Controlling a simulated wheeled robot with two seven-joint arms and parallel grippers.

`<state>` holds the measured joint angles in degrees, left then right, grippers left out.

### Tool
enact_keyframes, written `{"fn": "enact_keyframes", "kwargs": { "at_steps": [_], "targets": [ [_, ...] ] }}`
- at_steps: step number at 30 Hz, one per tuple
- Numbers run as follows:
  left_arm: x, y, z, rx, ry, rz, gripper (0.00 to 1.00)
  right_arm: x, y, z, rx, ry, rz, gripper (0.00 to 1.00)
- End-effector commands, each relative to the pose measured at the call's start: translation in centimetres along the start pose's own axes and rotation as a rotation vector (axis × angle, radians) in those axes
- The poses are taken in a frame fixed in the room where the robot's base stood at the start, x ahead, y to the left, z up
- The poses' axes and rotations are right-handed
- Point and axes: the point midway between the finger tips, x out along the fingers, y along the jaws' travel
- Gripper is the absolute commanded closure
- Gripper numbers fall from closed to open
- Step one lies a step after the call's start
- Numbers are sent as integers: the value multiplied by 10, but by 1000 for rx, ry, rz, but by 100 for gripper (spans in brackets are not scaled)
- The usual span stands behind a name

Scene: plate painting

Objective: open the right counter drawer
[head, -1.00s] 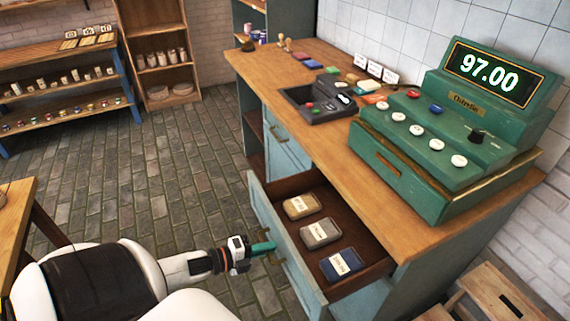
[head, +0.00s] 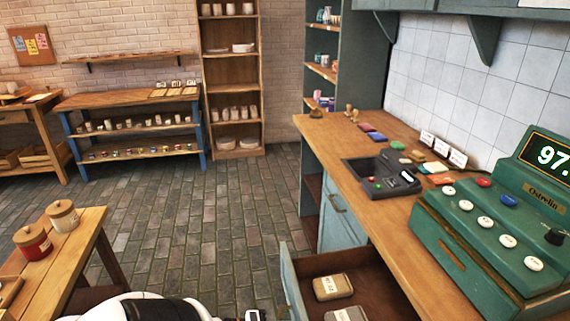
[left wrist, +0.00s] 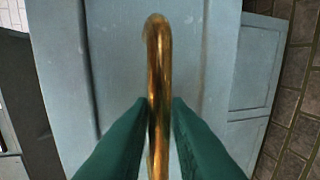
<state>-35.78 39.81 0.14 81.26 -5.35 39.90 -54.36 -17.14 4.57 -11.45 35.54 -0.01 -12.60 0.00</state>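The right counter drawer (head: 287,285) stands pulled out from the blue counter in the head view. Its dark inside shows a tan labelled box (head: 333,287) and part of a grey one (head: 346,314); the rest is cut off by the bottom edge. In the left wrist view the brass drawer handle (left wrist: 158,70) runs upright across the pale blue drawer front (left wrist: 205,60). My left gripper's green fingers (left wrist: 159,104) lie on both sides of the handle and appear closed on it. In the head view the gripper is outside the picture. My right gripper is not in view.
The wooden countertop (head: 385,215) holds a green cash register (head: 480,240) and a dark card terminal (head: 385,178). A wooden table with lidded jars (head: 33,243) stands at the left. Stone floor (head: 200,225) between table and counter is clear.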

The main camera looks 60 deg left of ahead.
Motion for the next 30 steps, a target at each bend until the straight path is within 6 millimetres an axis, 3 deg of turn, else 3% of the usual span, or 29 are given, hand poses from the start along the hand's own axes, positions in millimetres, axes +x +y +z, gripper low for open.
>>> {"fn": "enact_keyframes", "kwargs": {
  "at_steps": [11, 24, 30],
  "targets": [
    [-6, -1, 1, -1, -1, -1, 82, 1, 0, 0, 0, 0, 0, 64],
    [-91, -2, 0, -3, 1, -3, 82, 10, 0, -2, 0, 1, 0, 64],
    [-115, -1, 0, -2, 1, -1, 82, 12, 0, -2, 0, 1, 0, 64]
  ]
}}
